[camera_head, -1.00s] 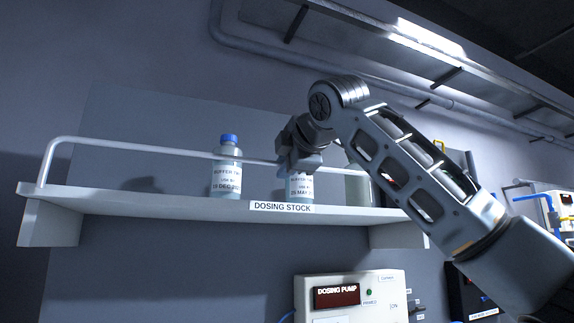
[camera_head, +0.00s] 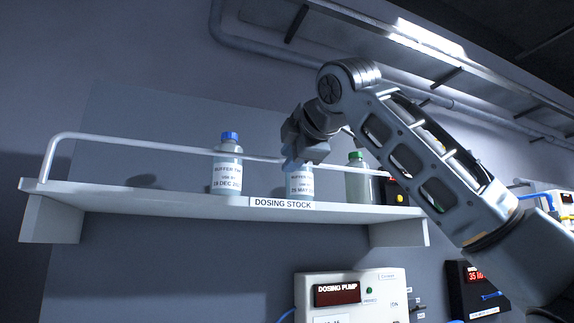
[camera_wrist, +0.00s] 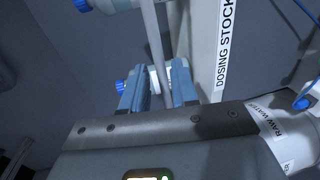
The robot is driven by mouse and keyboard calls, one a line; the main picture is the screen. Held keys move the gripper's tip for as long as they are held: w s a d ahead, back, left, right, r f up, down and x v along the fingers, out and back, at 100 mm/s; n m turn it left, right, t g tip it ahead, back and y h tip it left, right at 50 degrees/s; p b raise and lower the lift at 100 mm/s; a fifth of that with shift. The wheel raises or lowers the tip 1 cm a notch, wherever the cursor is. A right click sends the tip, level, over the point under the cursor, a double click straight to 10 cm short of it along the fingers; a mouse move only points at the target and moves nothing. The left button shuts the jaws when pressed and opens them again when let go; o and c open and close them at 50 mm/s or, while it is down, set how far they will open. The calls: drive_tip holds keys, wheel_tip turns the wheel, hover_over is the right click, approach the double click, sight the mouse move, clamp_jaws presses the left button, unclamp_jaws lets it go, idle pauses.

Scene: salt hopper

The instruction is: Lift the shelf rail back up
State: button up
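The white shelf rail (camera_head: 130,143) stands raised above the shelf's front edge and crosses in front of the bottles at about shoulder height. In the wrist view the rail (camera_wrist: 152,40) runs down the picture towards the gap between my fingers. My gripper (camera_head: 299,158) is at the rail, in front of the middle bottle (camera_head: 300,182), whose top it hides. The shelf (camera_head: 130,200) carries the label "DOSING STOCK".
A blue-capped bottle (camera_head: 227,170) stands left of my gripper and a green-capped bottle (camera_head: 358,182) stands right of it. The dosing pump (camera_head: 350,297) is below the shelf. Pipes (camera_head: 260,48) run along the wall above.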

drive_tip(key=b+v, duration=0.1)
drive_tip(key=v, duration=0.4)
drive_tip(key=shift+s, duration=0.1)
idle(0.4)
